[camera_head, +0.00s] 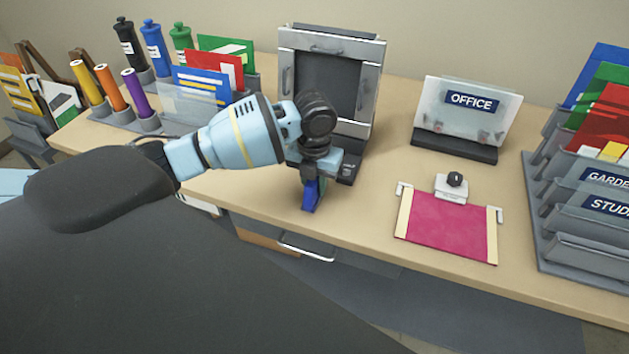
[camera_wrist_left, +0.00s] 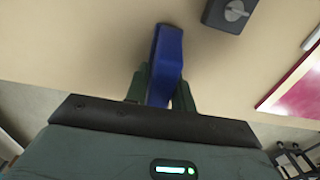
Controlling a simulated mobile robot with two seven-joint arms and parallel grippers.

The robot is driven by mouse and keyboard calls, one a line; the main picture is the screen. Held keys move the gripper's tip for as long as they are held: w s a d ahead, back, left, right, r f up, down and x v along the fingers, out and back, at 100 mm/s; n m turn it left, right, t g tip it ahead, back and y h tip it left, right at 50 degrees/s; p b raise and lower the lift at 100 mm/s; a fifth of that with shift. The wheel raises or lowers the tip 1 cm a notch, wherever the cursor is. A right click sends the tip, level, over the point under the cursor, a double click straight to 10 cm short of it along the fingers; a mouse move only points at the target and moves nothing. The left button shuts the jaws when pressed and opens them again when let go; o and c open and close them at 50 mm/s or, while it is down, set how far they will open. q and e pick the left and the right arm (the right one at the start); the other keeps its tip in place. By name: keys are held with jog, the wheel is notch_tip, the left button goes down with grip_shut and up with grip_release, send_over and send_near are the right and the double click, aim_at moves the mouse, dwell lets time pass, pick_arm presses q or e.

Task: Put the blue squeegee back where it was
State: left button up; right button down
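The blue squeegee (camera_wrist_left: 166,62) is a narrow blue piece between the two dark green fingers of my left gripper (camera_wrist_left: 162,92) in the left wrist view. In the head view my left gripper (camera_head: 312,190) points down over the front part of the table, in front of the dark laminator-like machine (camera_head: 327,80). Only a small blue and green bit shows below its body there. The fingers sit against the squeegee's sides. Whether its lower end touches the table cannot be told. My right gripper is not in view.
A magenta sheet (camera_head: 446,224) with a grey clip lies right of the gripper. Behind it stands an OFFICE holder (camera_head: 467,110). A labelled folder rack (camera_head: 552,222) stands at the right. Several coloured tubes in holders (camera_head: 149,124) and card racks stand at the left. Bare tabletop (camera_head: 356,215) lies between gripper and sheet.

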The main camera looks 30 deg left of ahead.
pick_arm(q)
jog(key=o, duration=0.3)
jog(key=shift+r, duration=0.1)
jog(key=shift+r, duration=0.3)
notch_tip(320, 180, up, 10)
jog(key=shift+p, duration=0.3)
jog(key=shift+r, duration=0.8)
dwell(0.8)
dwell(0.5)
